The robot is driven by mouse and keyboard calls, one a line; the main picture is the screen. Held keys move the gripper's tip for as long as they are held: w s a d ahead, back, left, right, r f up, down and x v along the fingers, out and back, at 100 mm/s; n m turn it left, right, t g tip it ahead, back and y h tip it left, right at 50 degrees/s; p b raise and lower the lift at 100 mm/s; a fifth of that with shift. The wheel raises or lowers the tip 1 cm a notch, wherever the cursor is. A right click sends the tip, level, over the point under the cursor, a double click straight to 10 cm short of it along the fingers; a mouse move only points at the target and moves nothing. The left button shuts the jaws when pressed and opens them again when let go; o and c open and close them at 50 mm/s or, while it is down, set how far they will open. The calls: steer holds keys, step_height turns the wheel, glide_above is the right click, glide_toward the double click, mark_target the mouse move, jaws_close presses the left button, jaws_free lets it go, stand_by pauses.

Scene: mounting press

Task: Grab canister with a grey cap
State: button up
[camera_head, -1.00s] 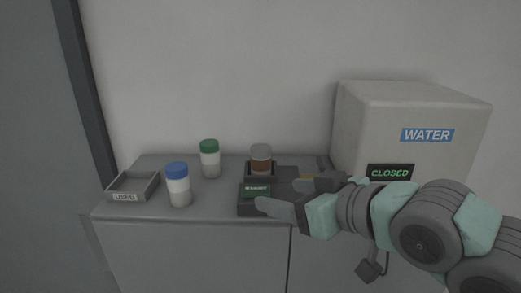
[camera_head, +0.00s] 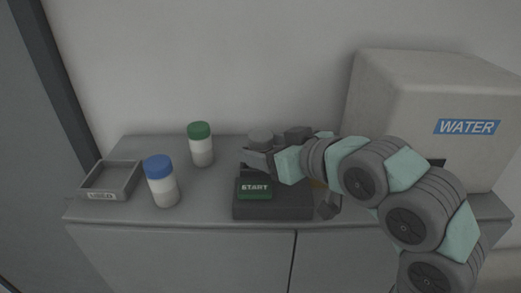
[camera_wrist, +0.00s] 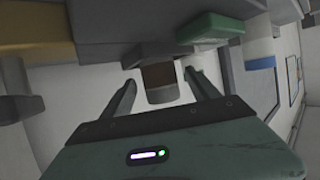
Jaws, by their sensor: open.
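The canister with a grey cap (camera_head: 261,136) stands at the dark device with the green START button. In the wrist view the canister's brown body and grey cap (camera_wrist: 161,94) show between the two fingers. My gripper (camera_wrist: 160,80) is open, with one finger on each side of the canister and visible gaps between. I cannot tell how deep the canister sits between the fingers.
A green-capped canister (camera_head: 201,145) and a blue-capped canister (camera_head: 162,182) stand to the left. A small grey tray (camera_head: 111,181) is at the left end. The START button (camera_head: 255,188) faces front. A large WATER box (camera_head: 430,110) stands at the right.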

steer(key=p+x, duration=0.2)
steer(key=x, duration=0.1)
steer(key=shift+w+a, duration=0.15)
steer(key=shift+a, duration=0.1)
steer(key=shift+w+a+f, duration=0.3)
steer(key=shift+w+a, duration=0.05)
steer(key=shift+w, duration=0.2)
jaws_close()
